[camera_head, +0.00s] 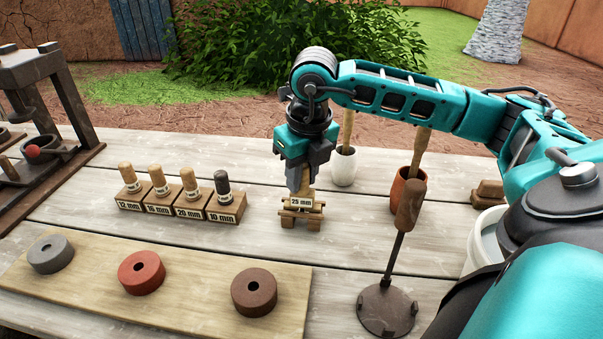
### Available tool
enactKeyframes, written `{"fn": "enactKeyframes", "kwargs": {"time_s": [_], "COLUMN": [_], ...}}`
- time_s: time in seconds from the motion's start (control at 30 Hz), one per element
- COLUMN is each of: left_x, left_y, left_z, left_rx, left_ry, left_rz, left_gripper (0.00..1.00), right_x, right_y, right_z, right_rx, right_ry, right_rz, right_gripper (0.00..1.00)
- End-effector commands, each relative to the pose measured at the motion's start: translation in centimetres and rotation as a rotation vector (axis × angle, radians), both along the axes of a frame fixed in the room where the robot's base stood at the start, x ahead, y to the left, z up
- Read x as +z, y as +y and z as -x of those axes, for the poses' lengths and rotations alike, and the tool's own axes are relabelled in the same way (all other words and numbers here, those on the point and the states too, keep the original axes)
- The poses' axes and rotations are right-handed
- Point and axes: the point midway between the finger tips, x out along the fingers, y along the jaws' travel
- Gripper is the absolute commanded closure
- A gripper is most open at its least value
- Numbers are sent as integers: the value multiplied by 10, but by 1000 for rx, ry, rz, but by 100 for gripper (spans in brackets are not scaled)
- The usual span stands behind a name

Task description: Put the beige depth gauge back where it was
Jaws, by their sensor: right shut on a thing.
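My right gripper (299,186) points down at the middle of the table and is shut on the beige depth gauge (307,194). Only a small part of the gauge shows below the fingers; the rest is hidden by them. I cannot tell whether the gauge rests fully in the stand. My left gripper is not in view.
Left of the stand is a row of several labelled blocks with pegs, ending in the 10 mm block (226,209). A board (200,305) with grey, red and brown rings lies in front. A dark-based upright tool (387,308), a white cup (343,168) and a terracotta pot (404,192) stand to the right.

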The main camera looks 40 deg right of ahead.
Motion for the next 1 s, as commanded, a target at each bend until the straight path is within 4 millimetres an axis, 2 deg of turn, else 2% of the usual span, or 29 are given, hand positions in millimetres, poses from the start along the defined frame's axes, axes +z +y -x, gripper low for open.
{"fn": "enactKeyframes", "kwargs": {"time_s": [0.1, 0.13, 0.37, 0.6, 0.77, 1.0], "left_x": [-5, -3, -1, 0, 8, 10], "left_y": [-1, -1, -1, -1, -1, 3], "left_z": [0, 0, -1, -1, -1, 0], "left_rx": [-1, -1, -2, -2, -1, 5], "left_ry": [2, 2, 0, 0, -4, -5], "left_rz": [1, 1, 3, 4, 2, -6], "left_gripper": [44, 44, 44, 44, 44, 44], "right_x": [-6, -4, -4, -3, 8, 58], "right_y": [0, 0, 0, 0, 0, 1], "right_z": [0, 0, 0, 0, 0, 7], "right_rx": [0, 0, 0, 0, 0, 2], "right_ry": [0, 0, 0, 0, -1, -6], "right_rz": [0, 0, 0, 0, 0, 0], "right_gripper": [100, 71, 48, 48, 48, 48]}}
